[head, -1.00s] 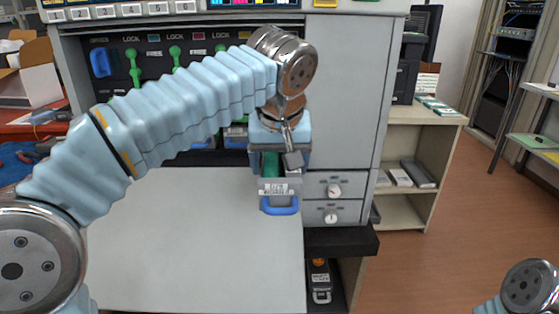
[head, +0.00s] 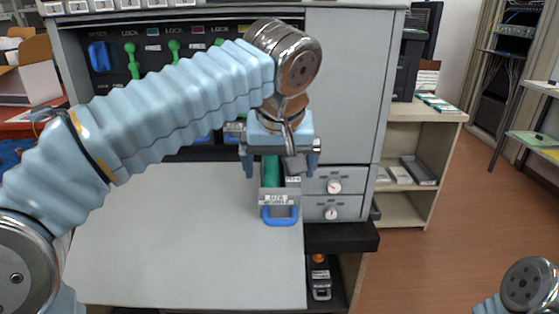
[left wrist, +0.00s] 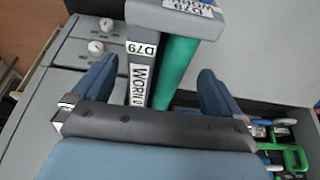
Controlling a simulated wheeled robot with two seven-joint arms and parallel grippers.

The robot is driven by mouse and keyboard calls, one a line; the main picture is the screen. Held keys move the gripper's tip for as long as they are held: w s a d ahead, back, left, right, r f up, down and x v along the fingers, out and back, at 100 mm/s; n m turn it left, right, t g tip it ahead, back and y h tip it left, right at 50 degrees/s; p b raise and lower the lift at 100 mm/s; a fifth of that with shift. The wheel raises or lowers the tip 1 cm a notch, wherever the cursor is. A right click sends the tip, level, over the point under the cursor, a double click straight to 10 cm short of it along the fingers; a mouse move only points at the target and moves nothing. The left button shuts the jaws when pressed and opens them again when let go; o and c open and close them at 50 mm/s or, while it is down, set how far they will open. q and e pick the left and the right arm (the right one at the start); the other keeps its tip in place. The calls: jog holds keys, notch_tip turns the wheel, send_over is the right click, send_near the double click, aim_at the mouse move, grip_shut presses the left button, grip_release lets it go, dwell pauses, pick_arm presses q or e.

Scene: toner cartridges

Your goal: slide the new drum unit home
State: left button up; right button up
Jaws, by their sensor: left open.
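A grey drum unit (head: 281,199) with a green roller (head: 271,168) and a blue handle (head: 280,221) sticks out of the front of the printer (head: 340,85). In the left wrist view the drum unit (left wrist: 138,85) carries labels reading "D79" and "WORN". My left gripper (head: 280,168) is above the drum unit, open, with its fingers spread to either side; in the left wrist view (left wrist: 156,75) both fingers stand apart from it. The unit's rear end is hidden by my gripper. My right gripper is out of view; only part of that arm shows at lower right.
A pale flat surface (head: 185,240) in front of the printer is clear. Two small grey drawers with knobs (head: 334,186) sit close right of the drum unit. Green lock levers (head: 131,60) line the printer front.

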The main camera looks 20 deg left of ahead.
pick_arm(q)
jog(key=shift+s+d, duration=0.15)
jog(key=shift+s, duration=0.45)
jog(key=shift+s+p+v, duration=0.2)
jog(key=shift+p+v, duration=0.05)
jog(key=shift+v, duration=1.75)
jog(key=shift+s+p+v, duration=0.2)
jog(key=shift+p+v, duration=0.05)
jog(key=shift+v, duration=1.75)
jog(key=shift+d+f, duration=0.15)
jog(key=shift+f, duration=0.05)
jog(key=shift+c, duration=0.3)
